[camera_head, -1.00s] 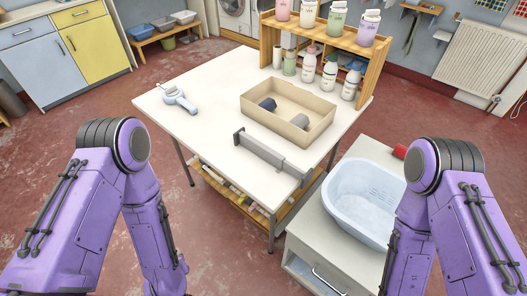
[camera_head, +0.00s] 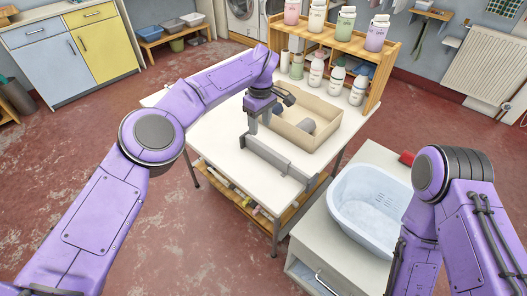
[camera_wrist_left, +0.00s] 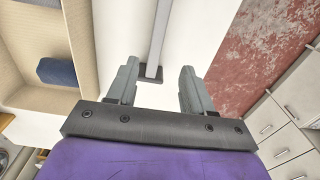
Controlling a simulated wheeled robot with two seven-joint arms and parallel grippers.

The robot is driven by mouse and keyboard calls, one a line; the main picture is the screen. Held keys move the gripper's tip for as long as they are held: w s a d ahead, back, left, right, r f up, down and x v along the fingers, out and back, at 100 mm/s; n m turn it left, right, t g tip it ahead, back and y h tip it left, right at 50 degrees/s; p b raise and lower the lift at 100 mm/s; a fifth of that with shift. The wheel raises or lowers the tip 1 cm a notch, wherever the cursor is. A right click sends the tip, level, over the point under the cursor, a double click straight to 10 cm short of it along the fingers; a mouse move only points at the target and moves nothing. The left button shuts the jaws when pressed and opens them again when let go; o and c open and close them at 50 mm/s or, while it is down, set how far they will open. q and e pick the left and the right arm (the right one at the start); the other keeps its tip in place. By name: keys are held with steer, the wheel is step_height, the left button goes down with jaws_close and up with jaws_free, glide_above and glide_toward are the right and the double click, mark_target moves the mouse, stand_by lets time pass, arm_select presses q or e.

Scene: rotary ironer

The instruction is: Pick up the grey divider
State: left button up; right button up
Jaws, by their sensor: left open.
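The grey divider (camera_head: 275,160) is a long, narrow bar lying on the white table in front of the beige box. My left gripper (camera_head: 254,122) is over the divider's left end, pointing down. In the left wrist view my left gripper (camera_wrist_left: 157,72) is open, with its two grey fingers apart. The divider (camera_wrist_left: 157,40) shows between and beyond the fingers, with a dark plate at its near end. I cannot tell whether a finger touches it. My right gripper is out of view; only my right arm shows.
The beige box (camera_head: 318,133) stands right behind the divider and holds a grey rolled item; the wrist view shows a dark blue item (camera_wrist_left: 57,72) inside. A wooden rack (camera_head: 345,47) with several bottles is at the back. A pale blue basin (camera_head: 368,205) sits on the cabinet at right.

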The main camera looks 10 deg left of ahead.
mark_target(263, 146)
arm_select(q)
steer(key=f, duration=0.8)
steer(key=d+f, duration=0.1)
steer(key=f, duration=0.3)
steer(key=shift+s+d, duration=0.1)
steer(key=shift+r, duration=0.1)
jaws_close()
